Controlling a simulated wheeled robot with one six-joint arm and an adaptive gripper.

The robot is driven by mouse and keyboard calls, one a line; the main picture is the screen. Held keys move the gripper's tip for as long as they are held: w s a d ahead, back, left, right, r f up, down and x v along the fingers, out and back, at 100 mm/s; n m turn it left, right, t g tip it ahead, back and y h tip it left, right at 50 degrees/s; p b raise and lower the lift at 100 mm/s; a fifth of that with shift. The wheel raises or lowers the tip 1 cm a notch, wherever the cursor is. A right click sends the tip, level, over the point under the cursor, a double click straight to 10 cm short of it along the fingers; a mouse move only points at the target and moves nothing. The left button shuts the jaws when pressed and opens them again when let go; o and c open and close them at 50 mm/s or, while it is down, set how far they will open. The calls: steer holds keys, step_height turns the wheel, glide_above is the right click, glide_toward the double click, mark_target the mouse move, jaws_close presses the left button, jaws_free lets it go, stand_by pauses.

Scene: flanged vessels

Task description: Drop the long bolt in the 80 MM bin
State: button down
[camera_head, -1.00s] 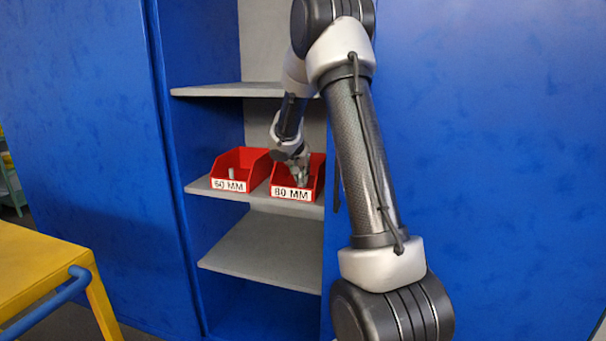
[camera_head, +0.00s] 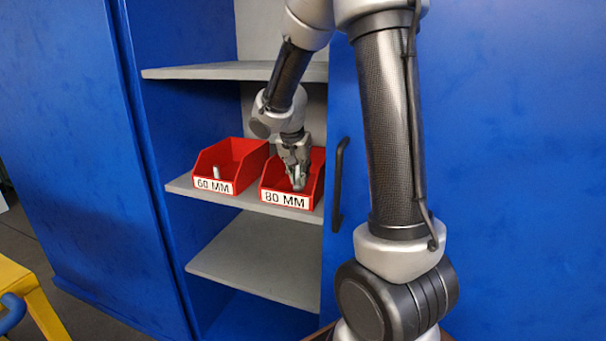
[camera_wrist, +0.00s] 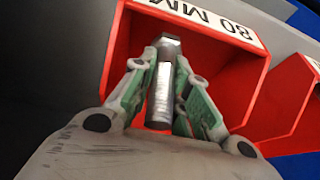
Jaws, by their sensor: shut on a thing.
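The red 80 MM bin (camera_head: 314,190) stands on the middle shelf, its white label facing out. My gripper (camera_head: 298,184) reaches down inside it from above. In the wrist view my gripper (camera_wrist: 166,60) is shut on the long bolt (camera_wrist: 161,90), a grey metal bolt with its hex head beyond the fingertips. The bolt is between the two green-lined fingers, over the inside of the red 80 MM bin (camera_wrist: 122,35). In the head view the bolt is too small to tell apart from the fingers.
A red 60 MM bin (camera_head: 247,158) stands just left of it, with a small light-coloured piece (camera_head: 216,173) in it. An upper shelf (camera_head: 200,71) is above and a lower, empty shelf (camera_head: 260,262) below. A dark door handle (camera_head: 338,185) is to the right.

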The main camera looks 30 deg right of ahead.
steer(key=shift+f, duration=0.7)
steer(key=shift+f, duration=0.6)
steer(key=c, duration=1.4)
jaws_free()
steer(key=shift+o, duration=0.2)
steer(key=shift+r, duration=0.35)
steer(key=v, duration=1.2)
steer(key=shift+r, duration=0.25)
